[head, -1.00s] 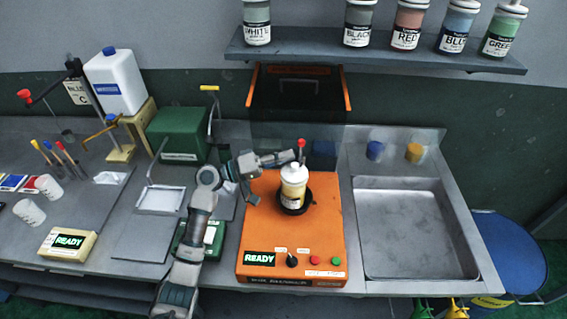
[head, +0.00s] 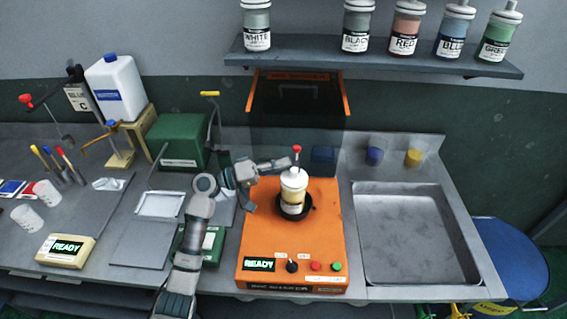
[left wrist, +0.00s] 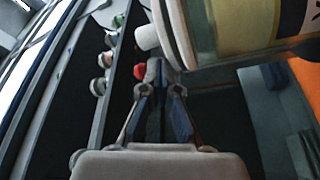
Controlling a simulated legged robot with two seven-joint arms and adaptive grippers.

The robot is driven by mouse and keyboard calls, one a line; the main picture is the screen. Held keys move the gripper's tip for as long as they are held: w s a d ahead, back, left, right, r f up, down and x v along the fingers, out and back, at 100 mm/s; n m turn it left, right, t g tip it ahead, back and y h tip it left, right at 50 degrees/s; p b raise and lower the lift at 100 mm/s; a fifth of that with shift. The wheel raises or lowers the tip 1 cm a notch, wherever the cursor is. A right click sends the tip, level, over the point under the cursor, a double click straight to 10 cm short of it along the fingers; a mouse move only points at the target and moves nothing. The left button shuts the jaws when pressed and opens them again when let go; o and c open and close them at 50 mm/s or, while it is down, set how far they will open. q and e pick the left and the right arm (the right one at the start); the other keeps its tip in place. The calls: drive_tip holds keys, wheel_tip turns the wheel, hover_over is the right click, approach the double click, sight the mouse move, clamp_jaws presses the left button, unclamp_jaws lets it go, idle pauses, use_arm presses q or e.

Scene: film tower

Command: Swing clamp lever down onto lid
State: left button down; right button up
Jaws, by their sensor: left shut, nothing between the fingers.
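The jar (head: 292,199) with a white lid (head: 293,178) and yellowish contents stands upright in a dark round seat on the orange machine (head: 262,226). The clamp lever's red knob (head: 297,149) shows above and behind the lid, its stem upright; the lower part is hidden. My left gripper (head: 286,162) is shut and empty, beside the knob and just above the lid's far left edge. In the left wrist view the fingertips (left wrist: 157,77) are close to the red knob (left wrist: 140,70) and the lid (left wrist: 172,30); contact cannot be told. My right gripper is not in view.
The machine's dark, orange-edged cover (head: 297,95) is raised behind. A shelf (head: 290,60) with paint jars hangs above. A sink (head: 410,240) lies right. A green box (head: 180,140) and a white tray (head: 160,204) are left of my arm.

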use_arm(q)
drive_tip(key=v, duration=1.1)
drive_tip(key=shift+a, duration=0.2)
drive_tip(key=shift+d, duration=0.1)
